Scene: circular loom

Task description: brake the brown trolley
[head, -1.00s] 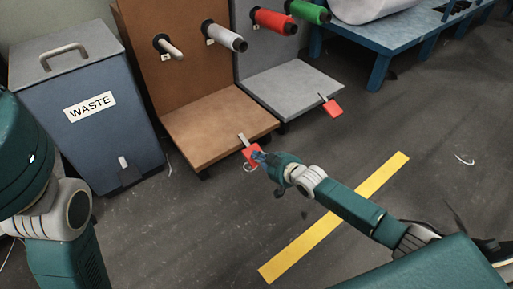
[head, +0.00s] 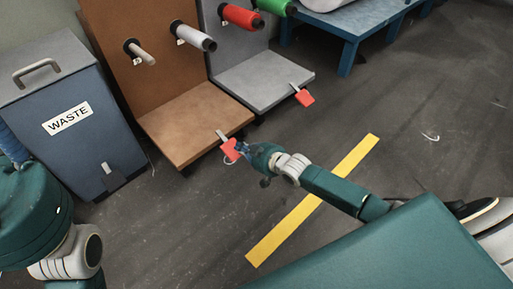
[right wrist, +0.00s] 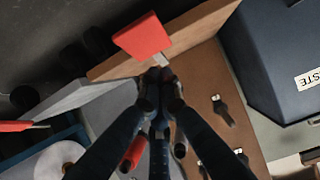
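The brown trolley (head: 193,128) stands left of centre in the head view, with an upright brown panel and a flat base. Its red brake pedal (head: 230,150) sits on a short grey lever at the base's front corner. The red pedal (right wrist: 142,37) also shows just beyond the fingertips in the right wrist view. My right gripper (head: 245,150) is right beside the pedal. Its fingertips (right wrist: 160,75) look together, with nothing between them. I cannot tell whether they touch the pedal or lever. My left gripper is out of view; only left arm links show.
A grey trolley (head: 262,80) with its own red pedal (head: 305,97) stands close on the right. A blue waste bin (head: 75,130) stands on the left. A blue platform (head: 345,25) is at the back. Open floor with a yellow stripe (head: 315,200) lies in front.

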